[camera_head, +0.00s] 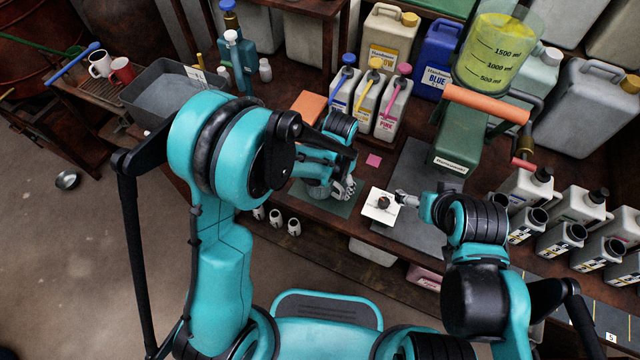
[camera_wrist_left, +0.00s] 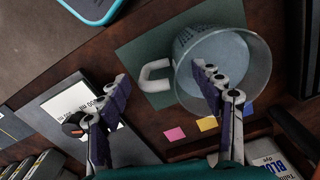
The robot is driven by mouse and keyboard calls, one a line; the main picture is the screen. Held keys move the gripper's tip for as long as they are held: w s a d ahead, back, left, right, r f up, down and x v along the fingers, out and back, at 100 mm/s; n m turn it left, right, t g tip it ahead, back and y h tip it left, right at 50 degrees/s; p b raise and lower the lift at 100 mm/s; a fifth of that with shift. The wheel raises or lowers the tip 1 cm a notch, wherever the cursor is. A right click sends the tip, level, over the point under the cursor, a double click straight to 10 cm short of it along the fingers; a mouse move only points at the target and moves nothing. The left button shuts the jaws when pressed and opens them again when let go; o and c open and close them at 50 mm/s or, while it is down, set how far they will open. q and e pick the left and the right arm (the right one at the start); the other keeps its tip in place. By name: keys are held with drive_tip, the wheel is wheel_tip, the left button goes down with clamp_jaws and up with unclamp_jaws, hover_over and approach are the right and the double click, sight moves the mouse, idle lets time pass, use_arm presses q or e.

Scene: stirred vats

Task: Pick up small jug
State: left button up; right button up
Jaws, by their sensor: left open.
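The small jug (camera_wrist_left: 262,62) is clear, with a white handle (camera_wrist_left: 154,76), and stands on a dark green mat (camera_wrist_left: 140,45). In the head view the jug (camera_head: 318,190) is largely hidden behind my left gripper (camera_head: 346,188). My left gripper (camera_wrist_left: 165,92) is open in the wrist view. One finger overlaps the jug's mouth and the other is on the far side of the handle, so the handle shows between them. I cannot tell whether a finger touches the jug. My right gripper (camera_head: 402,198) is beside a white card; its jaws are too small to read.
The white card (camera_head: 381,206) with a dark round thing on it lies right of the mat. A pink note (camera_head: 373,160) lies behind. Dye jugs (camera_head: 367,100) stand at the back, a green stand (camera_head: 462,135) with a yellow-filled beaker (camera_head: 497,50) at the right. Small white bottles (camera_head: 293,227) are at the front edge.

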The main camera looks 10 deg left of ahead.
sight(337, 195)
use_arm(q)
drive_tip(key=f+b, duration=0.1)
drive_tip(key=f, duration=0.2)
drive_tip(key=f+b, duration=0.1)
drive_tip(key=f, duration=0.1)
drive_tip(key=shift+w+d+f+b, duration=0.1)
drive_tip(key=shift+d+f+b, duration=0.05)
drive_tip(key=shift+d+b, duration=0.2)
drive_tip(key=shift+c, duration=1.2)
clamp_jaws()
